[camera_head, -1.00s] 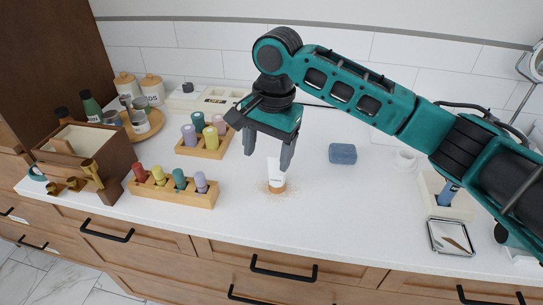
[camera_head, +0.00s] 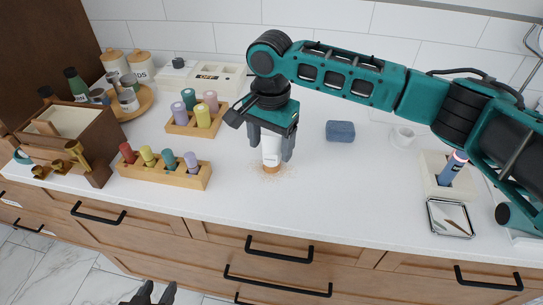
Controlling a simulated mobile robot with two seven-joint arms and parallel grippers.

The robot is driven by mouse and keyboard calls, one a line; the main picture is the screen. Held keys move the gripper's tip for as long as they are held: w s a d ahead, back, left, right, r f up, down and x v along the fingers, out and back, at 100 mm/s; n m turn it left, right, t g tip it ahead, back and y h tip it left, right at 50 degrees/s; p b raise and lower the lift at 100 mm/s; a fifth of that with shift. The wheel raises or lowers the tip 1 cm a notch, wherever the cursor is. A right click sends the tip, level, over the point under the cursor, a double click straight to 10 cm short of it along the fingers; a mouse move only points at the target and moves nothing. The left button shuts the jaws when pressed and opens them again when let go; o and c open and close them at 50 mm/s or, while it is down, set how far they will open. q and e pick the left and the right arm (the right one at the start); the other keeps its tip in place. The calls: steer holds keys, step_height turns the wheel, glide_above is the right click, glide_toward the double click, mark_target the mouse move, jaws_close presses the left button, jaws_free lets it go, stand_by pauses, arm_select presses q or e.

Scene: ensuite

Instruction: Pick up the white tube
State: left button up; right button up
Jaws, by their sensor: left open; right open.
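The white tube (camera_head: 271,151) stands upright on its orange-brown cap on the white counter (camera_head: 330,190), with a speckled brownish patch around its base. My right gripper (camera_head: 271,154) points down over it. Its two fingers are open, one on each side of the tube, and the palm hides the tube's top. I cannot tell whether the fingers touch it. My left gripper (camera_head: 157,293) shows only as dark tips at the bottom edge, in front of the drawers, open and away from the tube.
Wooden racks of coloured bottles (camera_head: 190,178) stand left of the tube. A blue-grey sponge (camera_head: 340,131), a white cup (camera_head: 403,136), a holder with a blue item (camera_head: 437,172) and a small tray (camera_head: 449,218) lie to the right. The counter in front is clear.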

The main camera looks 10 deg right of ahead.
mark_target(272, 154)
step_height(272, 154, down, 4)
steer(key=shift+d+r, duration=0.1)
steer(key=shift+r, duration=0.15)
steer(key=c, duration=1.2)
